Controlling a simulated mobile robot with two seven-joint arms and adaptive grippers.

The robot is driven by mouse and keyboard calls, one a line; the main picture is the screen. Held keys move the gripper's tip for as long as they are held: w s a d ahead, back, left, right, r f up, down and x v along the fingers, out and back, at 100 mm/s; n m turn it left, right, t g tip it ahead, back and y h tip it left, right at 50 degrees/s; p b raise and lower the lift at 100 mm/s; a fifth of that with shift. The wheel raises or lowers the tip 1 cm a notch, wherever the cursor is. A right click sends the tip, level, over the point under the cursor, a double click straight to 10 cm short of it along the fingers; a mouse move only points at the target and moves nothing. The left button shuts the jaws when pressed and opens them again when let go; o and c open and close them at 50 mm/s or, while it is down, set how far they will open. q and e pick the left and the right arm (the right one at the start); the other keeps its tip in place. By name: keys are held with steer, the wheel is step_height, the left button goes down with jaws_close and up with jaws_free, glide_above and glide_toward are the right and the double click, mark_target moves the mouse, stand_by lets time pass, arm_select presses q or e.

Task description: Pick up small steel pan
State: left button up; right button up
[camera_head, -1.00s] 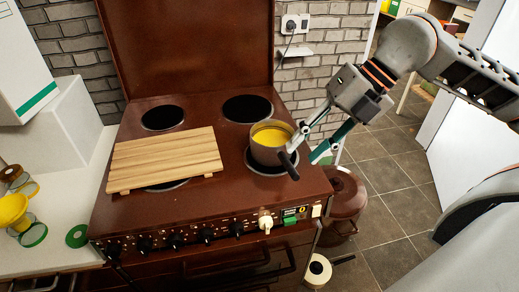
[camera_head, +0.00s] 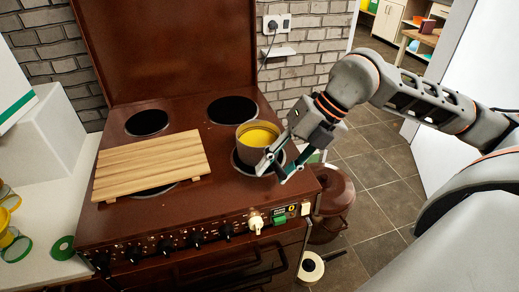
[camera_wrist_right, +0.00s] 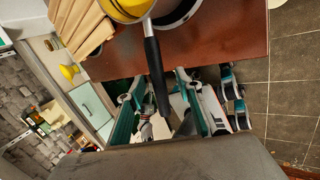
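The small steel pan (camera_head: 259,151) stands on the front right burner of the brown stove and has a yellow inside. In the head view its handle is largely hidden by my right gripper (camera_head: 276,172). In the right wrist view the pan's yellow inside (camera_wrist_right: 131,6) is at the top edge, and its black handle (camera_wrist_right: 154,68) reaches down between the fingers of my right gripper (camera_wrist_right: 158,100). The fingers are open on both sides of the handle, with gaps showing beside it. My left gripper is not in view.
A slatted wooden board (camera_head: 150,165) lies over the left front burner. The stove's raised brown lid (camera_head: 160,45) stands behind. Knobs line the front edge. A brown lidded pot (camera_head: 333,190) stands right of the stove. The white counter (camera_head: 50,205) is at left.

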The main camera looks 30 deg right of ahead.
jaws_close()
steer(key=shift+r, duration=0.1)
steer(key=shift+w, duration=0.1)
